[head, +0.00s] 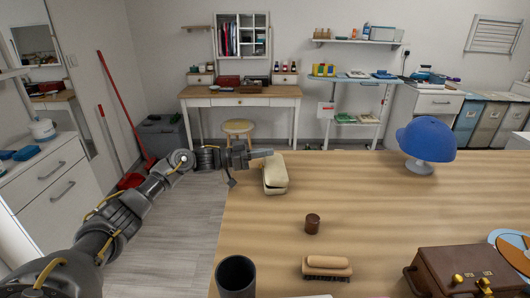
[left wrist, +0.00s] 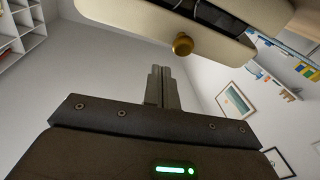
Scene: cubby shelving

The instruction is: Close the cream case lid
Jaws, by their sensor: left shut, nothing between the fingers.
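The cream case (head: 275,175) sits on the wooden table near its far left edge. In the left wrist view the case (left wrist: 150,22) fills the top, with a dark gap between its cream parts, so the lid looks partly open. A round brass-coloured knob (left wrist: 182,44) is on its edge. My left gripper (head: 262,153) is at the far upper side of the case in the head view; I cannot tell whether it touches the lid. Its fingers (left wrist: 163,88) are together and empty, just short of the case in the wrist view. My right gripper is not in view.
The table (head: 380,200) also holds a blue cap (head: 427,139) on a stand, a small brown cylinder (head: 312,223), a brush (head: 327,267), a dark cup (head: 236,276) and a brown leather case (head: 465,270). The table right of the cream case is clear.

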